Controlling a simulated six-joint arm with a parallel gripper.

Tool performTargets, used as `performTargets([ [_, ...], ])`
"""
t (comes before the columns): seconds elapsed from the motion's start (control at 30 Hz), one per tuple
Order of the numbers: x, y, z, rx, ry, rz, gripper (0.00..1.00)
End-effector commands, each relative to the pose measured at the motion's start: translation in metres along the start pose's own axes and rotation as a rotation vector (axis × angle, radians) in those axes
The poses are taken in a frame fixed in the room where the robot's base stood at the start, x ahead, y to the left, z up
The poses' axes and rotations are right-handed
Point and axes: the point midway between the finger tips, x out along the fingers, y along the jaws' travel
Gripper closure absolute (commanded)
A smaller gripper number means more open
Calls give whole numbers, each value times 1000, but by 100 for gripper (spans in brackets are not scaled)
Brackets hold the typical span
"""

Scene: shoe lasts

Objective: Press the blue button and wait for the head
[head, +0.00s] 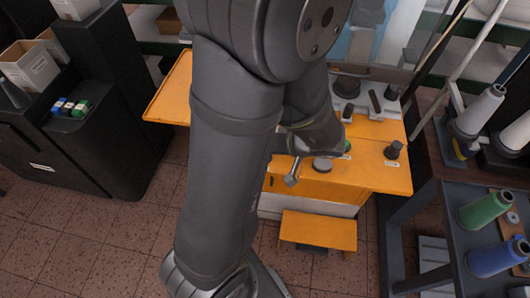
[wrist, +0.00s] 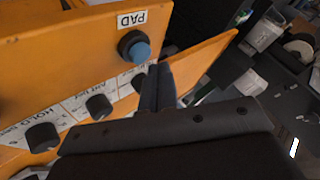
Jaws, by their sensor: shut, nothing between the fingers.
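In the wrist view the blue button (wrist: 141,52) sits in a black collar on an orange panel (wrist: 60,55), beside a white label reading PAD (wrist: 132,20). My gripper (wrist: 157,70) is shut and empty. Its dark fingertips show just below and right of the blue button in the picture; I cannot tell whether they touch it. In the head view my arm covers part of the orange machine (head: 385,178), and I cannot make out the blue button or the gripper tips there. I cannot tell which part is the head.
Several black knobs (wrist: 98,106) with white labels stand along the panel's lower part, one labelled HOLD. In the head view, a rack with thread cones (head: 487,210) stands at right and a dark cabinet (head: 105,110) at left. Tiled floor (head: 110,235) lies open in front.

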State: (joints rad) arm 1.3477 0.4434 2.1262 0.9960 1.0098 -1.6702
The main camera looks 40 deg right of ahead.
Motion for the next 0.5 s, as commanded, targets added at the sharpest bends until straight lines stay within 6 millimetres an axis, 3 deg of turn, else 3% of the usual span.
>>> performTargets([
  [0.17,-2,-1,-2,-1,1,1,100],
  [0.5,-25,-17,-19,-4,2,3,100],
])
